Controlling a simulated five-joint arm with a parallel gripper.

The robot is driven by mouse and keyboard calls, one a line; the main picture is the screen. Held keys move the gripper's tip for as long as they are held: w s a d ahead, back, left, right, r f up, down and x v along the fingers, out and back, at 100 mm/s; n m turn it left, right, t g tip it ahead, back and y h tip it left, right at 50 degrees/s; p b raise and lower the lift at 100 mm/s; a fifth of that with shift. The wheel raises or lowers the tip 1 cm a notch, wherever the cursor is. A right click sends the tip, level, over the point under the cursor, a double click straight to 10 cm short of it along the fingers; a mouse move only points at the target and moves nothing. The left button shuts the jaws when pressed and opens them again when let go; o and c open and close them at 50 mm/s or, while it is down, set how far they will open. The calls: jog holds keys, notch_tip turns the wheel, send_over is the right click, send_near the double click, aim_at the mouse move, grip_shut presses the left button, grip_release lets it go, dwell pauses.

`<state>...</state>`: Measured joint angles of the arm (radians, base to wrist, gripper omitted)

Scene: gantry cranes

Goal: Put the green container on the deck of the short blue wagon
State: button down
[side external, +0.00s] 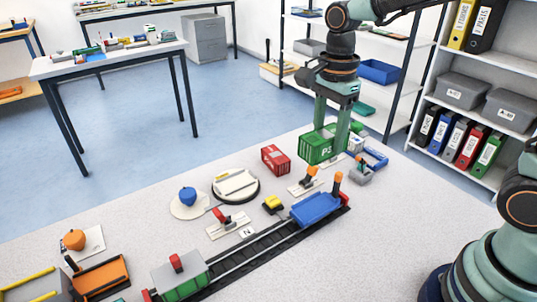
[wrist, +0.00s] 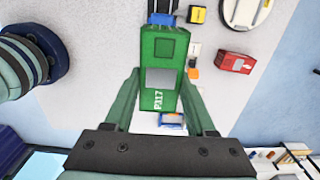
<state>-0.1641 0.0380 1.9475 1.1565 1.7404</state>
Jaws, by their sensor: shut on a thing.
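The green container (side external: 316,149), with white lettering, is between the fingers of my gripper (side external: 332,135) in the side view. My gripper is shut on it, and it hides part of the table behind. In the wrist view the container (wrist: 161,48) lies lengthwise between the fingers of my gripper (wrist: 161,95). The short blue wagon (side external: 316,208) stands on the dark track, in front of the container in the side view. Its deck looks empty. A blue part of it (wrist: 161,18) shows past the container's far end in the wrist view.
An orange-tipped stand (side external: 308,178) is between container and wagon. A round turntable (side external: 236,186) and yellow block (side external: 272,203) are nearby. A grey-green wagon (side external: 180,279) stands farther along the track (side external: 245,255).

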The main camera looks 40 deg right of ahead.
aim_at(326, 150)
notch_tip(326, 150, down, 16)
jog(key=shift+r, duration=0.1)
dwell(0.4)
jog(key=shift+c, duration=1.1)
grip_release()
notch_tip(326, 150, up, 12)
jog(key=shift+r, duration=0.1)
jog(key=s+d+r+n+t, duration=0.5)
jog(key=s+d+r+n, duration=0.1)
jog(key=n, duration=1.2)
notch_tip(326, 150, up, 2)
jog(key=shift+s+t, duration=0.3)
jog(key=shift+s, duration=0.2)
